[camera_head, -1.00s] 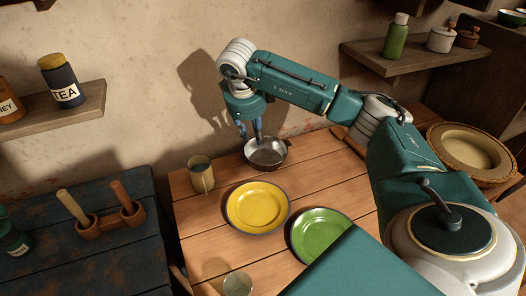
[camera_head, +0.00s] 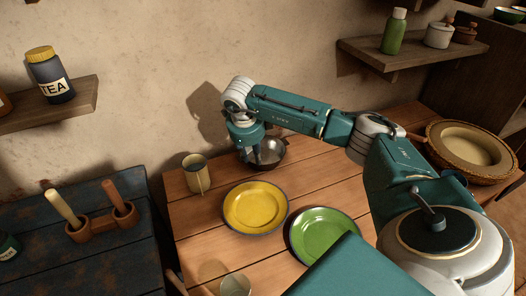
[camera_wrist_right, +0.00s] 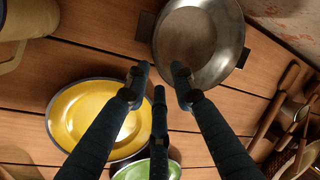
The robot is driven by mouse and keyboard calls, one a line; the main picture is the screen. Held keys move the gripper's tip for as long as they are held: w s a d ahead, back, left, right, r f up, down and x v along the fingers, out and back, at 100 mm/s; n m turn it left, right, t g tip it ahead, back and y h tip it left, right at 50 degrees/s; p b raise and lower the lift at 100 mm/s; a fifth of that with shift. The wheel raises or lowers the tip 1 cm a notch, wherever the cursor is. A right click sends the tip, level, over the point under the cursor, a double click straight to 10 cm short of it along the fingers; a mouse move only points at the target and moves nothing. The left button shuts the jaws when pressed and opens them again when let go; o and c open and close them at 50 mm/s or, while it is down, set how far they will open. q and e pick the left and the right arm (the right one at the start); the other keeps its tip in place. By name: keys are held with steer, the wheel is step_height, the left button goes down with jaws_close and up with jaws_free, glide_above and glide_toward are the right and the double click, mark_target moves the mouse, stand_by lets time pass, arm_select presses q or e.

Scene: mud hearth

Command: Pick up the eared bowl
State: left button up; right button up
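The eared bowl (camera_head: 271,151) is a dark metal bowl on the wooden table, near the wall. In the right wrist view, its shiny inside (camera_wrist_right: 203,40) and two dark ears on opposite sides of the rim show. My right gripper (camera_head: 257,157) is low at the bowl and hides its left part in the head view. In the wrist view, the fingers of this gripper (camera_wrist_right: 159,80) are spread apart with nothing between them. One fingertip overlaps the near rim in the picture; I cannot tell whether it touches. My left gripper is not in view.
A tan mug (camera_head: 196,174) stands left of the bowl. A yellow plate (camera_head: 255,207) and a green plate (camera_head: 324,234) lie in front. A cup (camera_head: 235,286) is at the near edge. A wide basket (camera_head: 470,152) sits far right. Utensils (camera_wrist_right: 290,115) lie right of the bowl.

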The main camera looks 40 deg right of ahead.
steer(key=shift+p+x, duration=0.3)
steer(key=shift+x, duration=1.6)
steer(key=shift+s, duration=0.2)
jaws_close()
steer(key=shift+r, duration=0.15)
